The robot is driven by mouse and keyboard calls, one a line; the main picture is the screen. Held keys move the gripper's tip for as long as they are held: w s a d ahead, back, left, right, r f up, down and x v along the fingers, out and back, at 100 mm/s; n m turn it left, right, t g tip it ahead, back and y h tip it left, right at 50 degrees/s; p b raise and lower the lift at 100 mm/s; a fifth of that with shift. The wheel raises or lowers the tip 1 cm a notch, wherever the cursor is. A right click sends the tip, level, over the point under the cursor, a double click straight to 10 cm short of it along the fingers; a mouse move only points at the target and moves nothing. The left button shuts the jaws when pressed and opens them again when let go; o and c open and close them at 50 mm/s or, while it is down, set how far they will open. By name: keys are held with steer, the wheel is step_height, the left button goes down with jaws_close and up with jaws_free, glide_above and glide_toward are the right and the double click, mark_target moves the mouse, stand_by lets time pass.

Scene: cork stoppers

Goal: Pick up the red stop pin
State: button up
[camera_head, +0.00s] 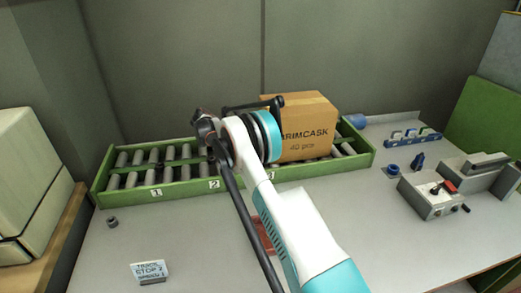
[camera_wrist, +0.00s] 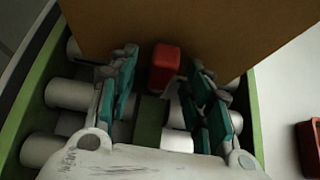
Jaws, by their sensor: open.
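The red stop pin (camera_wrist: 165,68) shows in the wrist view as a small upright red block on the roller conveyor, close by the cardboard box. My gripper (camera_wrist: 164,82) is open, with teal-padded fingers to the left and right of the pin. The pin appears between the fingertips or just beyond them; I cannot tell the exact gap. Nothing is held. In the head view my arm hides the pin and most of the gripper.
A cardboard box (camera_head: 306,127) stands on the green-framed roller conveyor (camera_head: 185,189), right by my gripper. A red object (camera_wrist: 308,148) lies on the table to the right. A grey control box (camera_head: 430,197) and a small sign (camera_head: 150,269) stand on the table. The front right table is clear.

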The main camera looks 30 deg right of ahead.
steer(key=shift+d, duration=0.1)
steer(key=shift+c, duration=0.2)
jaws_close()
